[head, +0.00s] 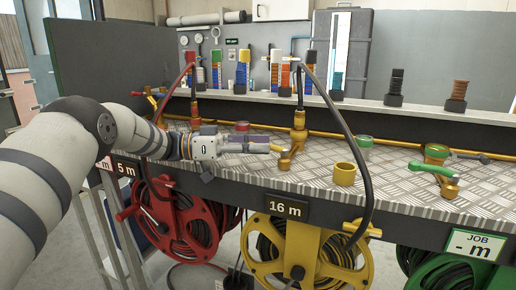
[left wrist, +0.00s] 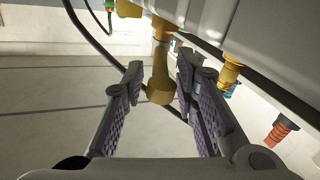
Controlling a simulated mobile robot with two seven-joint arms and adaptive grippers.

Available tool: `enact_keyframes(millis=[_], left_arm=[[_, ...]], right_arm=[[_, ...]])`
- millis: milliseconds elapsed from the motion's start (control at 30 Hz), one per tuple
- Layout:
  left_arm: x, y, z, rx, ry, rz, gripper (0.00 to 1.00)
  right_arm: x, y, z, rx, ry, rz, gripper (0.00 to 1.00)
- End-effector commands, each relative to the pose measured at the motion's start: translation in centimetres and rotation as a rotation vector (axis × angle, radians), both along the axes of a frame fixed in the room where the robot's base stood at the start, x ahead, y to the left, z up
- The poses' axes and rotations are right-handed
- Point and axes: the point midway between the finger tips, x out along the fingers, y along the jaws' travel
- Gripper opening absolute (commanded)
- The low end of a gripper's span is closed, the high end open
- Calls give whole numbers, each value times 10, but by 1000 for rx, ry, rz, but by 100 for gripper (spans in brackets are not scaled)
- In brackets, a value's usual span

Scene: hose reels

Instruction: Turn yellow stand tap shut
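The yellow stand tap (head: 299,132) stands upright on the tread-plate bench top, behind the yellow reel, with a black hose running from its top. Its yellow lever (head: 286,160) sticks out at the base toward the front. My left gripper (head: 268,146) reaches in from the left, low over the bench, its fingertips at the lever. In the left wrist view my left gripper (left wrist: 158,88) is open, and the yellow lever (left wrist: 160,82) shows between the two purple-padded fingers. I cannot tell whether a finger touches it. My right gripper is not in view.
A loose yellow ring-shaped cup (head: 344,174) stands right of the tap. A green tap lever (head: 432,169) is farther right. The black hose (head: 362,150) arcs down to the yellow reel (head: 285,250). A red reel (head: 185,222) hangs left. Coloured fittings stand along the rear ledge.

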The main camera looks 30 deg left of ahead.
Motion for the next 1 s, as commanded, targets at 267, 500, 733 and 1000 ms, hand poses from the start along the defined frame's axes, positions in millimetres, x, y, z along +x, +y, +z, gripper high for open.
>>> enact_keyframes(millis=[267,500,733,1000], left_arm=[[0,0,-1,1,3,-2,32],[-21,39,-2,2,2,1,32],[-48,89,-2,3,2,1,32],[-58,106,-1,1,3,-3,32]], right_arm=[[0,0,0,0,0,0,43],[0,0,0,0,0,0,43],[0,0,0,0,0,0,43],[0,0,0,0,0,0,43]])
